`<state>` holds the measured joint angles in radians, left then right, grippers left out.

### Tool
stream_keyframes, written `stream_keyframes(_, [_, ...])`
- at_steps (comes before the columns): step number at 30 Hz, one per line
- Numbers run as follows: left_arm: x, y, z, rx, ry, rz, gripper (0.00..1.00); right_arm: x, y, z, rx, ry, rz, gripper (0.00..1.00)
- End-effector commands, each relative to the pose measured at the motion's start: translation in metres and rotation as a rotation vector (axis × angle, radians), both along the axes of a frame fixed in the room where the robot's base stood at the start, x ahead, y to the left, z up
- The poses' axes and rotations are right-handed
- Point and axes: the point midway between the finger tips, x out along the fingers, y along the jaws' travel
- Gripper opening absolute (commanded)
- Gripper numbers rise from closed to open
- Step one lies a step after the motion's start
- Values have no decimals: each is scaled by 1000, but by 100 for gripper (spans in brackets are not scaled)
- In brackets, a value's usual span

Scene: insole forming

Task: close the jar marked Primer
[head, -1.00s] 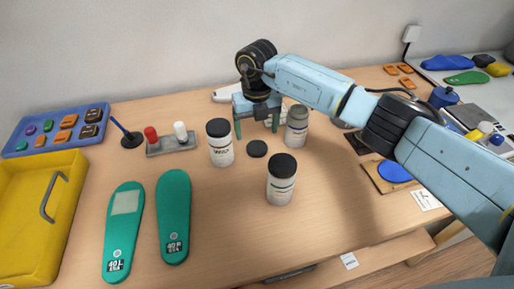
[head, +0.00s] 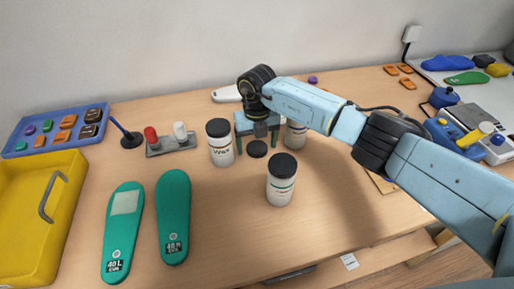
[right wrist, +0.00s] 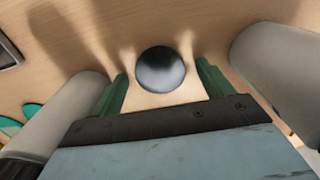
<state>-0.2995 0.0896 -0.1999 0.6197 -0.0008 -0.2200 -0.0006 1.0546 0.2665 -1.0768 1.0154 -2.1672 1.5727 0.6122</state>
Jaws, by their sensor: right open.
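A black round lid (head: 257,149) lies on the table between two jars. My right gripper (head: 256,142) is open just above it, with its green fingers on either side. In the right wrist view the lid (right wrist: 160,69) sits between the fingertips, not gripped. A jar (head: 296,135) stands to the right of the gripper, partly hidden by my right arm; its label is not readable and its top is covered now. A black-capped jar marked Wax (head: 220,146) stands to the left. Another black-capped jar (head: 281,183) stands nearer the front, its label unreadable. My left gripper is out of view.
Two green insoles (head: 174,218) lie at front left, beside a yellow bin (head: 30,222) and a blue tray (head: 20,143). A small stand with red and white knobs (head: 170,145) is left of the Wax jar. The front middle of the table is clear.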

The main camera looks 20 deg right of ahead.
Motion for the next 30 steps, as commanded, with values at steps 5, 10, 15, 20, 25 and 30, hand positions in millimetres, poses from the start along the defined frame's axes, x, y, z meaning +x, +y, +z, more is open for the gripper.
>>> stream_keyframes(5, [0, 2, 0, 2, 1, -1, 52, 0, 0, 1, 0, 0, 0, 79])
stream_keyframes(10, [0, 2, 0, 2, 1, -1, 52, 0, 0, 1, 0, 0, 0, 62])
stream_keyframes(15, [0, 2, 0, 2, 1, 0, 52, 0, 0, 1, 0, 0, 0, 40])
stream_keyframes(20, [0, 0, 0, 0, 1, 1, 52, 0, 0, 1, 0, 0, 0, 30])
stream_keyframes(25, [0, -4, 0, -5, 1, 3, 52, 0, 0, 2, 0, 0, 0, 29])
stream_keyframes(30, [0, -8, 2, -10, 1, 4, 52, 1, 0, 19, 1, -4, 0, 29])
